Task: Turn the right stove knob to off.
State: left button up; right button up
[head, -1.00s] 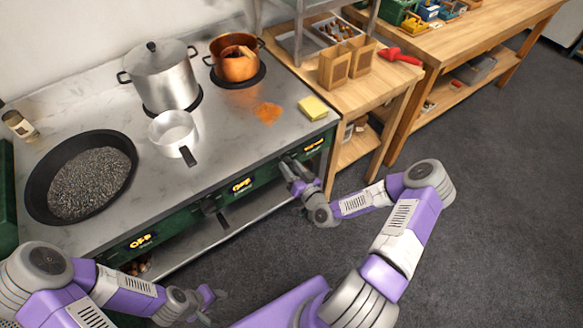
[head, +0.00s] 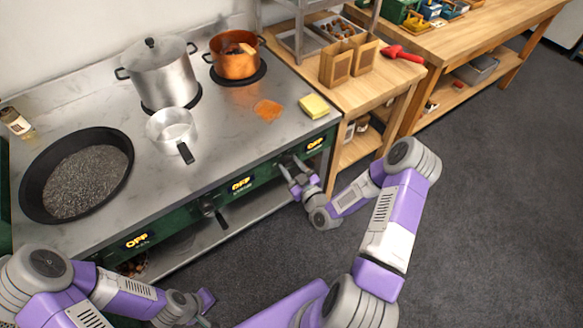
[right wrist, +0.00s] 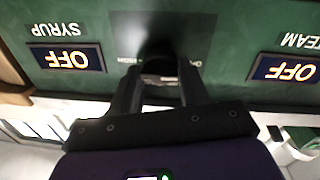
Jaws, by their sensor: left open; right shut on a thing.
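The right stove knob (right wrist: 160,66) is a dark knob on the green front panel, between my right gripper's fingers in the right wrist view. My right gripper (right wrist: 160,82) is shut on it; in the head view the gripper (head: 290,172) largely hides the knob. The display beside it (head: 316,144) reads OFF in the head view. In the upside-down right wrist view, the SYRUP display (right wrist: 67,60) and the STEAM display (right wrist: 286,68) both read OFF. My left gripper (head: 208,303) is open and empty, low in front of the stove.
The stove top (head: 225,130) bears a wide black pan (head: 128,155), a lidded pot (head: 160,75), a small saucepan (head: 172,128), a copper pot (head: 236,62) and a yellow sponge (head: 314,106). A wooden table (head: 385,90) adjoins at right. The floor (head: 490,200) is clear.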

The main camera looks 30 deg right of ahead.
jog(key=shift+a, duration=0.1)
dwell(0.3)
jog(key=o, duration=1)
jog(key=shift+s, duration=0.1)
jog(key=s+p, duration=0.1)
jog(key=s, duration=0.6)
jog(key=shift+s, duration=0.2)
